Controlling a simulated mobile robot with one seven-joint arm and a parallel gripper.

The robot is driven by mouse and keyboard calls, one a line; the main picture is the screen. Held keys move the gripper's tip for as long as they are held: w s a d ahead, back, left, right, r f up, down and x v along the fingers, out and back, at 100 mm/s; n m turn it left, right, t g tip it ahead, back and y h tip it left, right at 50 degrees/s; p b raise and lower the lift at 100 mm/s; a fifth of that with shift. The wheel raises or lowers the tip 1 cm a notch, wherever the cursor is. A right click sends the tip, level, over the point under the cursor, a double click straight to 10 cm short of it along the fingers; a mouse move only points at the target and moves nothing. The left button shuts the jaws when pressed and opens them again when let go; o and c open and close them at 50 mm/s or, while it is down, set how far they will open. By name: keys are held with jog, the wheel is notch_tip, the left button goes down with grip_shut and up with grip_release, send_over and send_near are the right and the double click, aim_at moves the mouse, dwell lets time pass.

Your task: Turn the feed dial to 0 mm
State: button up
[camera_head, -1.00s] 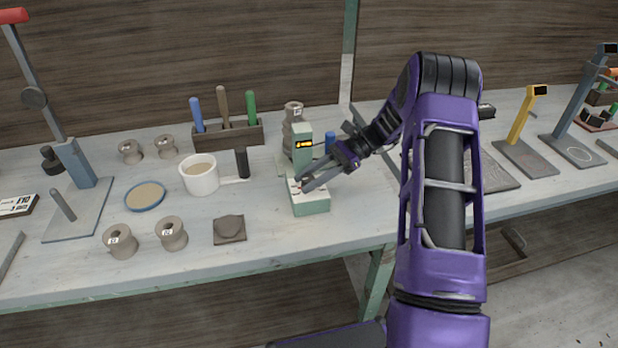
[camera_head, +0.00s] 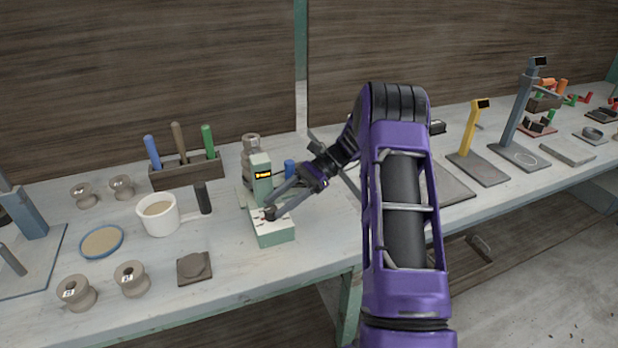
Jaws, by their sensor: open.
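A pale green device (camera_head: 262,187) stands on the bench, with a short column, a small black display (camera_head: 263,174) with orange characters, and a low base with a white top (camera_head: 274,230). The display is too small to read. A small dark knob (camera_head: 269,214), perhaps the feed dial, shows on the white top. My gripper (camera_head: 276,205) is open and reaches in from the right, its fingers pointing down and left at the knob. I cannot tell whether the fingers touch it or are around it.
Grey spools (camera_head: 132,279) and a dark square plate (camera_head: 194,268) lie in front left.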

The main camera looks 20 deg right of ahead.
jog(key=v, duration=1.4)
jog(key=shift+d+r+p, duration=0.25)
jog(key=shift+d+p, duration=0.1)
jog(key=o, duration=0.3)
jog(key=shift+s+a+f, duration=0.1)
jog(key=m+t+h+b, duration=0.3)
jog(key=m+t+b, duration=0.3)
jog(key=m+t, duration=1)
send_near(271, 213)
jog(key=w+a, duration=0.1)
jog(key=w, duration=0.1)
jog(key=w+a+f+n+t, duration=0.1)
jog(key=w+a, duration=0.1)
jog(key=w, duration=0.1)
jog(key=w+a+f+n, duration=0.1)
jog(key=w+a, duration=0.1)
jog(key=w, duration=0.1)
jog(key=shift+t, duration=0.4)
jog(key=shift+n, duration=0.3)
grip_shut()
